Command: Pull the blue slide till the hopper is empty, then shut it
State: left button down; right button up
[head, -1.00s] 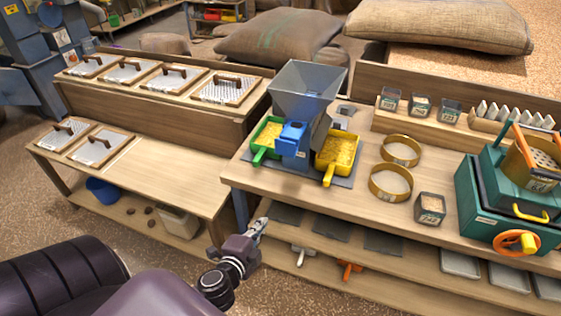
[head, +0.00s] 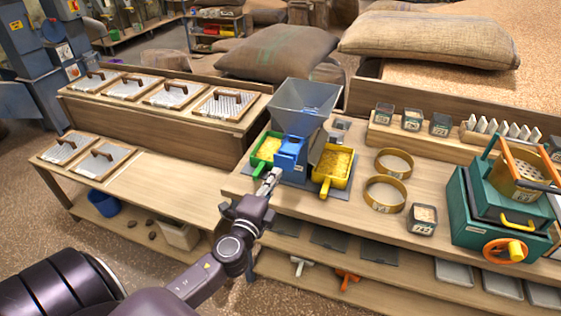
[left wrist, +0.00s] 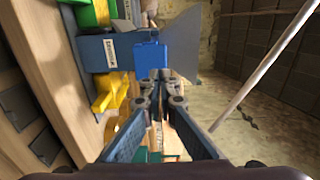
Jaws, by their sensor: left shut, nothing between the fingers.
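The hopper (head: 303,105) is a grey translucent funnel on a blue-grey stand on the right-hand table. The blue slide (head: 289,152) sits on the front of the stand, below the funnel; it also shows in the left wrist view (left wrist: 151,57). A green tray (head: 265,150) with yellow contents stands left of the stand, and a yellow tray (head: 333,172) with yellow contents stands right of it. My left gripper (head: 271,178) is shut and empty, just in front of and below the slide, seemingly apart from it. The hopper's inside is not clear. My right gripper is not in view.
Two brass sieve rings (head: 385,194) and small labelled jars stand to the right. A green machine (head: 495,215) with an orange handle is at the far right. Wooden-handled screens (head: 170,95) line the left bench.

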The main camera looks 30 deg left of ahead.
aim_at(284, 159)
pick_arm(q)
jog(key=shift+p+x, duration=0.55)
jog(key=shift+x, duration=1.8)
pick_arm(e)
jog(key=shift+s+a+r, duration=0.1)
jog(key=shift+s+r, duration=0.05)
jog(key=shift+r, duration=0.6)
pick_arm(q)
jog(key=b+x, duration=0.1)
jog(key=x, duration=0.4)
jog(key=shift+f+b, duration=0.1)
jog(key=shift+b, duration=0.2)
jog(key=shift+r, duration=0.3)
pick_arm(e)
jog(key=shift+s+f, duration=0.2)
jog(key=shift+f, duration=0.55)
pick_arm(q)
jog(key=shift+f, duration=0.1)
